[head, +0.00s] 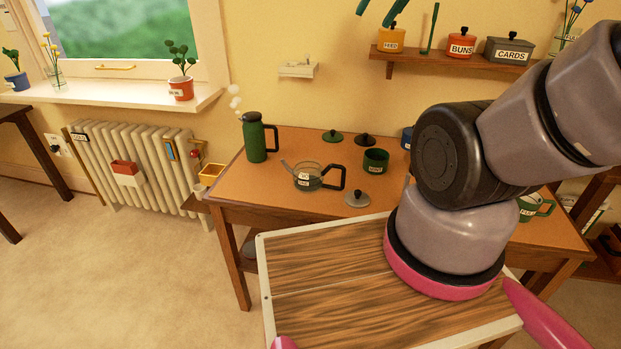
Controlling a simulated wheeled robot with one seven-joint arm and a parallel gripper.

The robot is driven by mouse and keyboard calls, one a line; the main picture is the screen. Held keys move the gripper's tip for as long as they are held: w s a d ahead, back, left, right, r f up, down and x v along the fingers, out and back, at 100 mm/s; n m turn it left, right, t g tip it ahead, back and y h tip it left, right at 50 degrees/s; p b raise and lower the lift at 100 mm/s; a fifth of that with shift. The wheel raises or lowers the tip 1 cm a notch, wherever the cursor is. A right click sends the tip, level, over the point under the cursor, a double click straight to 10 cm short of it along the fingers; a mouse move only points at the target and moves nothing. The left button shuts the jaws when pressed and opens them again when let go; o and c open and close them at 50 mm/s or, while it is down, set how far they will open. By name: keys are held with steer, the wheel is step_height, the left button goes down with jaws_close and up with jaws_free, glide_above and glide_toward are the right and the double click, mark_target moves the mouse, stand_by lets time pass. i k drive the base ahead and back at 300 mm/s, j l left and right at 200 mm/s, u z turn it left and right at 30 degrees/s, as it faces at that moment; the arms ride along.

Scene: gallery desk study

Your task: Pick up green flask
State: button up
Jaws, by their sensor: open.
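The green flask (254,139) stands upright at the back left corner of the desk (240,187). It has a dark top and a handle on its right side, and white puffs hang in the air at its upper left. Nothing covers it in the head view. My gripper is out of the picture; only links of my arm show at the right, running out past the right edge. Nothing of mine touches the flask.
A glass pot (308,178) stands right of the flask, with a green cup (375,162), loose lids (357,199) and a green mug (535,207) farther right. A shelf (450,61) hangs above. A radiator (135,165) and yellow bin (211,174) are left.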

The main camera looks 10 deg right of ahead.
mark_target(254, 127)
steer(key=i+j+z, duration=0.2)
steer(key=j, duration=0.7)
steer(key=j+z, duration=0.25)
steer(key=j, duration=0.65)
steer(key=k+j+z, duration=0.2)
steer(key=j, duration=0.7)
steer(key=j+z, duration=0.25)
steer(key=j, duration=0.65)
steer(key=i+j, duration=0.15)
steer(key=i, duration=0.15)
